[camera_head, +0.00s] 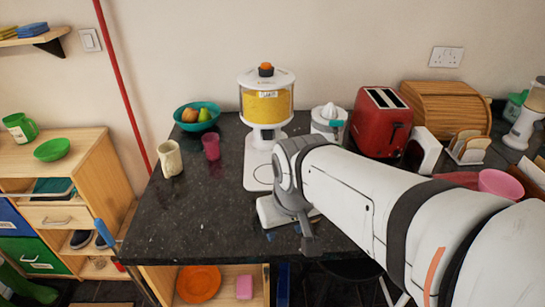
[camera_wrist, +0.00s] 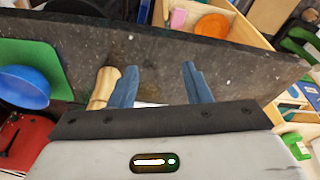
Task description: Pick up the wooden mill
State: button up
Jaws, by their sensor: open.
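The wooden mill (camera_wrist: 102,88), pale and slim with a rounded end, shows in the wrist view just outside the left finger. It is partly hidden by my gripper body, and I cannot tell whether the finger touches it. My gripper (camera_wrist: 158,82) is open with two blue fingers, and only dark counter shows between their tips. In the head view my arm reaches over the counter, with my gripper (camera_head: 306,238) low near the front edge; its fingers are not clear there. I cannot make out the mill in the head view, where my arm covers that area.
The dark granite counter (camera_head: 200,215) is clear at front left. A food dispenser (camera_head: 266,105), a cream cup (camera_head: 170,158) and a red toaster (camera_head: 381,122) stand behind. In the wrist view, a blue bowl (camera_wrist: 22,88) and green board (camera_wrist: 40,62) lie beyond the mill.

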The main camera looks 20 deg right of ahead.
jog(key=o, duration=0.5)
jog(key=w+d+n+g, duration=0.1)
jog(key=w+d+n, duration=0.2)
jog(key=w+d, duration=0.3)
jog(key=shift+w+r+g, duration=0.3)
jog(key=shift+w+r, duration=0.15)
jog(key=shift+w, duration=0.15)
jog(key=w+d, duration=0.1)
jog(key=w+d+n, duration=0.1)
jog(key=w+d, duration=0.1)
jog(key=w+d+n+g, duration=0.1)
jog(key=d, duration=0.1)
jog(key=shift+w+d+f, duration=0.2)
jog(key=shift+d+f, duration=0.05)
jog(key=shift+f, duration=0.15)
jog(key=shift+w+d+f+n, duration=0.2)
jog(key=shift+d+n, duration=0.05)
jog(key=shift+n, duration=0.05)
jog(key=shift+f, duration=0.35)
jog(key=shift+w+d+f, duration=0.1)
jog(key=shift+f, duration=1.6)
jog(key=shift+w+d+f, duration=0.1)
jog(key=shift+f, duration=1.6)
